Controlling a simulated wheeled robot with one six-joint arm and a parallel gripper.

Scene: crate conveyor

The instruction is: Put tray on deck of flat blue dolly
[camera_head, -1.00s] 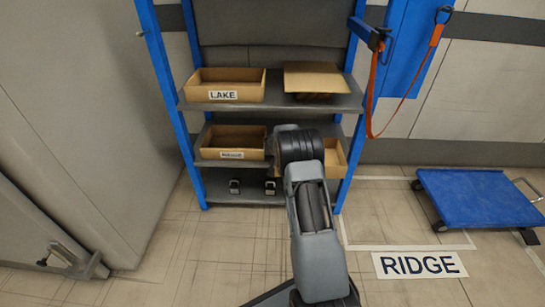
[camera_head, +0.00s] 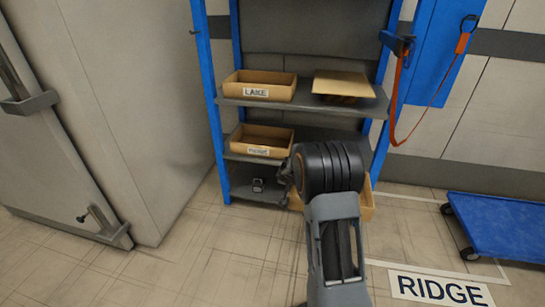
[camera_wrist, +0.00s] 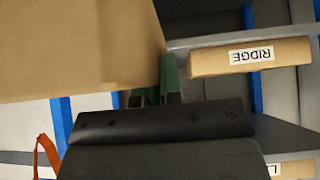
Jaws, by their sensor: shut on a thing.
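My gripper (camera_wrist: 168,82) is shut on a plain cardboard tray (camera_wrist: 80,50), which fills the upper left of the wrist view. In the head view the held tray (camera_head: 366,200) shows partly from behind my arm, in front of the rack's lower right side. My arm hides the gripper there. The flat blue dolly (camera_head: 500,222) stands on the floor at the right edge, cut off by the frame. Its visible deck is bare.
A RIDGE floor sign (camera_head: 440,288) lies before the dolly. A grey cabinet (camera_head: 130,100) stands left. Orange strap (camera_head: 440,110) hangs right.

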